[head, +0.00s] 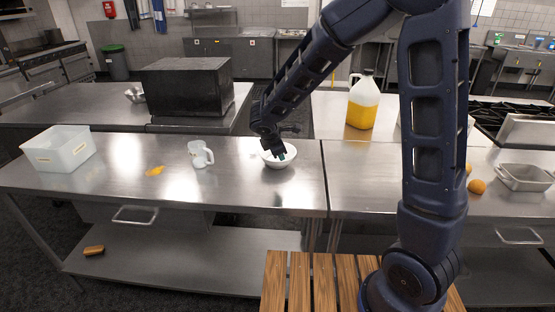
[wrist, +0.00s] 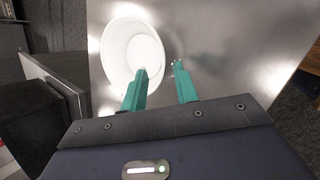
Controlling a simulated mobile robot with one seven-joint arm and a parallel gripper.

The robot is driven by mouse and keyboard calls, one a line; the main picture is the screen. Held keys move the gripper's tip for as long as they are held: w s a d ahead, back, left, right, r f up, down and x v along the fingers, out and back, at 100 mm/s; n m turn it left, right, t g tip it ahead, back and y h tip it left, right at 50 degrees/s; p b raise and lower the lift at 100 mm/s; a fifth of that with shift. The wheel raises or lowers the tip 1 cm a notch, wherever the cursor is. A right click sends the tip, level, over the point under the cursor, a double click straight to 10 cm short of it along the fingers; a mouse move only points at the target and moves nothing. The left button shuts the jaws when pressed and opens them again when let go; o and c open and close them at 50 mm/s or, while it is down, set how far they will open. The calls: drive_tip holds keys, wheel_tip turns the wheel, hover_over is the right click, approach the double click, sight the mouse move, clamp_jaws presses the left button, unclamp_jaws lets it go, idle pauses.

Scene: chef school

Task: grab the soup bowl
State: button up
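The white soup bowl (head: 279,160) stands upright on the steel counter (head: 240,187), near the counter's right end in the head view. My gripper (head: 281,156) is over it, pointing down, and its dark body hides part of the bowl's rim. In the wrist view the bowl (wrist: 120,55) is at the upper left. The gripper's two teal fingers (wrist: 161,68) are apart. The left finger overlaps the inside of the bowl and the right finger is outside, past its right rim. The rim runs between the fingers. I cannot tell whether either finger touches it.
A white jug (head: 200,155), an orange-yellow item (head: 155,171) and a clear plastic bin (head: 60,150) stand left on the counter. A bottle of yellow liquid (head: 362,103) is behind to the right. A black box (head: 187,88) stands on the rear counter. A wooden slatted surface (head: 312,285) is in front.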

sight(284, 162)
drive_tip(key=x, duration=0.9)
drive_tip(key=shift+w+f, duration=0.15)
drive_tip(key=shift+f, duration=0.2)
clamp_jaws()
